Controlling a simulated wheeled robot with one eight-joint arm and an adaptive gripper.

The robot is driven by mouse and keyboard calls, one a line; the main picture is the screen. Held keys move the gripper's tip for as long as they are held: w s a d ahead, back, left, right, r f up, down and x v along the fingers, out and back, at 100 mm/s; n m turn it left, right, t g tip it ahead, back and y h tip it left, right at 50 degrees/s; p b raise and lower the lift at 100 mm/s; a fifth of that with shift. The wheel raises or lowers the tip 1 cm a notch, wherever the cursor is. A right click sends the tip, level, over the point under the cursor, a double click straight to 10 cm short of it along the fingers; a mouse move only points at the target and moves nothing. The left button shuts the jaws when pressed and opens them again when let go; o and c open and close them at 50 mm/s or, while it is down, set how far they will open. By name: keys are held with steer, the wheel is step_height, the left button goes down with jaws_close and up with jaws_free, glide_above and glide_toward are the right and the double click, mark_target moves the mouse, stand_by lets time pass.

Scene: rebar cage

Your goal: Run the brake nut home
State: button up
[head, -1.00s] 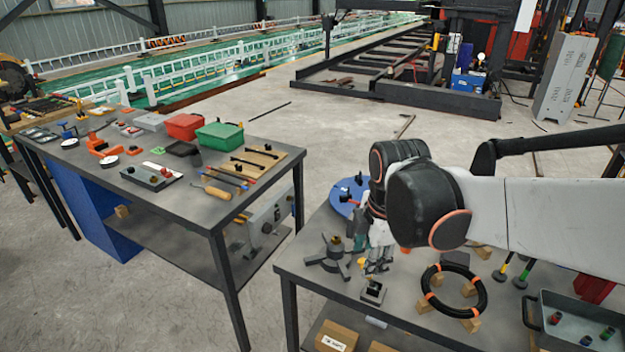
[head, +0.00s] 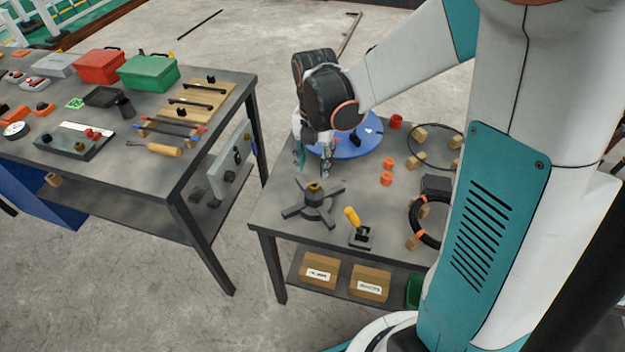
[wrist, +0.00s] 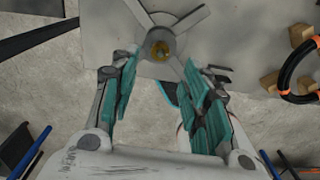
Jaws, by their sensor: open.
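The brake nut appears to be the small brass-coloured piece (head: 314,187) at the centre of a grey hub with several flat arms (head: 318,207). The hub stands on the near left part of the right-hand table. My gripper (head: 313,164) points down just behind the hub in the head view, apart from it. In the wrist view my gripper (wrist: 158,64) is open and empty. The thread under the brass piece cannot be made out.
A yellow-handled clamp (head: 353,217) stands right of the hub. A blue disc (head: 355,147) lies behind my gripper. Orange rings (head: 387,179) and a black coil on wooden blocks (head: 421,233) lie to the right. The other table (head: 215,122) stands left across a floor gap.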

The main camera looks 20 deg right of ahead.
mark_target(314, 184)
step_height(314, 184, down, 7)
steer(key=shift+f+b, duration=0.2)
steer(key=shift+b, duration=0.9)
jaws_close()
